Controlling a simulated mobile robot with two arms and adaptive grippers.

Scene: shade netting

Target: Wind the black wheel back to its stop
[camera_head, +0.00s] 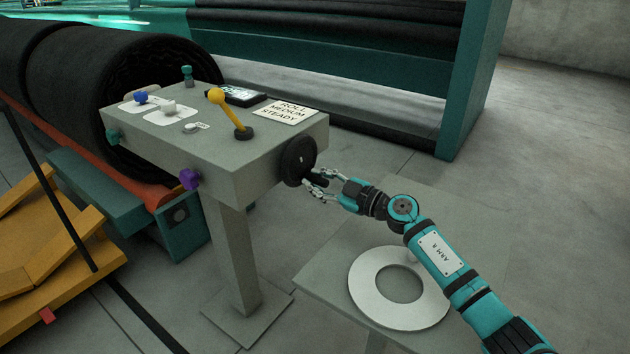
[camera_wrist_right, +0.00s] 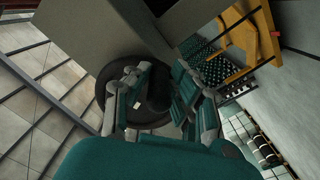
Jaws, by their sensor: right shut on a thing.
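The black wheel (camera_head: 298,160) is mounted on the right side face of the grey control console (camera_head: 225,150). A dark handle sticks out from its face toward my right arm. My right gripper (camera_head: 320,183) has its fingers around this handle at the wheel's lower right and is shut on it. In the right wrist view the wheel (camera_wrist_right: 112,92) lies behind the fingers, and the gripper (camera_wrist_right: 157,100) closes on the dark handle from both sides. A small pale mark shows on the wheel's face. My left gripper is not in view.
A white ring (camera_head: 362,285) lies on a low grey table below my right arm.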

